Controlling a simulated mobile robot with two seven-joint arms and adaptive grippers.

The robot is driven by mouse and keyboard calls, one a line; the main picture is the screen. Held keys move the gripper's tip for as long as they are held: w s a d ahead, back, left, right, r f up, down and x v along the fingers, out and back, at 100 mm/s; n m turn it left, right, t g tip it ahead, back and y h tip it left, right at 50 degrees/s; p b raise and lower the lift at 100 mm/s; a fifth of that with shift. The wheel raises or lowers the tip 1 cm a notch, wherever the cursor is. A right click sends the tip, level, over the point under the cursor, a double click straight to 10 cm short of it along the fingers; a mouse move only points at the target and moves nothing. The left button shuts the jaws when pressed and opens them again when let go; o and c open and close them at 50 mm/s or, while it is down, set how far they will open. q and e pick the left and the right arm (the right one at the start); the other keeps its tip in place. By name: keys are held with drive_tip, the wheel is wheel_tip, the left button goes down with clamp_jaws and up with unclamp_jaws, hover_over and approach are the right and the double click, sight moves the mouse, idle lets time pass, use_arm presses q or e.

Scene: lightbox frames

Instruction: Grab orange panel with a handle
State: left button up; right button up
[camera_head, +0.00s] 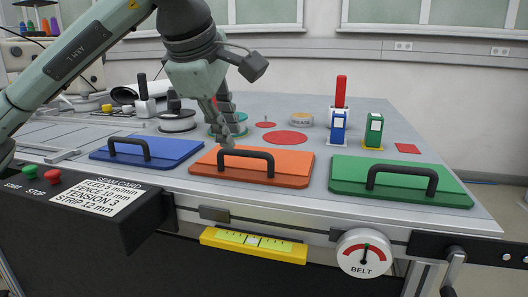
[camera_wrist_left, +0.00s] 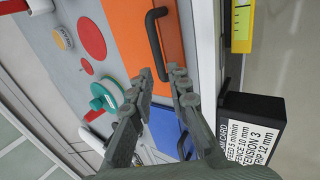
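The orange panel (camera_head: 291,166) lies flat near the front edge of the table, between a blue panel (camera_head: 176,149) and a green panel (camera_head: 400,180). Its black handle (camera_head: 252,154) arches along its top. My left gripper (camera_head: 229,142) points down over the left end of this handle. In the left wrist view, the orange panel (camera_wrist_left: 127,28) and its handle (camera_wrist_left: 153,35) lie just ahead of the fingers. The left gripper (camera_wrist_left: 162,71) is open, with the near end of the handle in line with the gap. Whether the fingers reach around it is unclear. My right gripper is not in view.
The blue and green panels also carry black handles. Behind are a red disc (camera_head: 285,137), a teal spool (camera_head: 236,126), and blue and green blocks (camera_head: 374,132). A yellow level (camera_head: 253,245) and a belt gauge (camera_head: 364,253) are on the front side.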

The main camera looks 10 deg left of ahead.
sight(236, 150)
use_arm(q)
drive_tip(key=x, duration=0.3)
drive_tip(key=shift+f, duration=0.1)
drive_tip(key=p+x, duration=0.1)
drive_tip(key=x, duration=0.3)
drive_tip(key=shift+w+f, duration=0.15)
drive_tip(key=shift+f, duration=0.05)
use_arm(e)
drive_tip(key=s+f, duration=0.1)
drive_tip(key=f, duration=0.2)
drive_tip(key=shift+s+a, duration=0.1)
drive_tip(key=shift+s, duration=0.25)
use_arm(q)
clamp_jaws()
drive_tip(key=shift+r, duration=0.1)
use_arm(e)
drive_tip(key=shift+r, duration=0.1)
